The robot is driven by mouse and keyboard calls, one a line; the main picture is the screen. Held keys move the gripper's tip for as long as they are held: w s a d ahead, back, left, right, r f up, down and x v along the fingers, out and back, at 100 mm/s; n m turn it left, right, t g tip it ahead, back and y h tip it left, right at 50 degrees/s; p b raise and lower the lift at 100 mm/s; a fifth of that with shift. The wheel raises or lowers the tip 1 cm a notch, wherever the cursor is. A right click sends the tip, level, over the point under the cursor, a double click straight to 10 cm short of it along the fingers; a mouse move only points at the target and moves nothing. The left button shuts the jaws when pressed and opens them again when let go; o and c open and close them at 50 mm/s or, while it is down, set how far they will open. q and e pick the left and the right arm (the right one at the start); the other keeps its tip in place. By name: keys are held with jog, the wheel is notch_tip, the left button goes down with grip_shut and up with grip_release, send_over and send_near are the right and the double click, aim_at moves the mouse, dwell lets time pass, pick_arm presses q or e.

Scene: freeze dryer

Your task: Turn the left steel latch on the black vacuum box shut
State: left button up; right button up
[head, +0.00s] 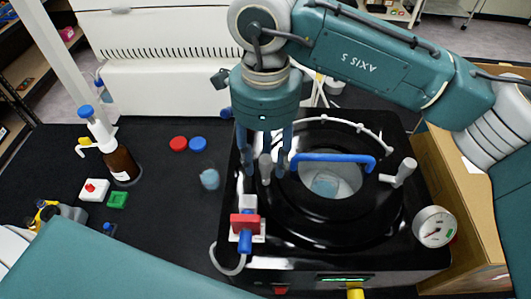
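The black vacuum box (385,255) stands right of the middle, with a round lid, a blue handle bar (333,160) and a clear window. The left steel latch (265,168) is a short grey peg at the lid's left side. My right gripper (264,170) points down over it, its two fingers apart on either side of the latch; contact cannot be made out. A second steel latch (403,172) sits at the lid's right, tilted outward. My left gripper is out of view.
A pressure gauge (434,227) is at the box's right front, and a red-and-blue valve (245,225) at its left front. A brown dispenser bottle (121,163), red cap (179,144) and blue cap (198,144) stand left. A cardboard box (455,190) is right.

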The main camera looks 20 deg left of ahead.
jog(key=shift+w, duration=0.1)
grip_shut()
jog(key=shift+f+m+b, duration=0.15)
jog(key=shift+m+b, duration=0.35)
jog(key=shift+b, duration=0.35)
jog(key=m+b, duration=0.5)
jog(key=b, duration=0.2)
jog(key=shift+m, duration=0.4)
jog(key=m+b, duration=0.4)
jog(key=m, duration=0.1)
jog(key=m+b, duration=0.2)
jog(key=m, duration=0.1)
jog(key=shift+m, duration=0.3)
jog(key=shift+r+m+b, duration=0.25)
jog(key=shift+m+b, duration=0.3)
jog(key=shift+m, duration=0.75)
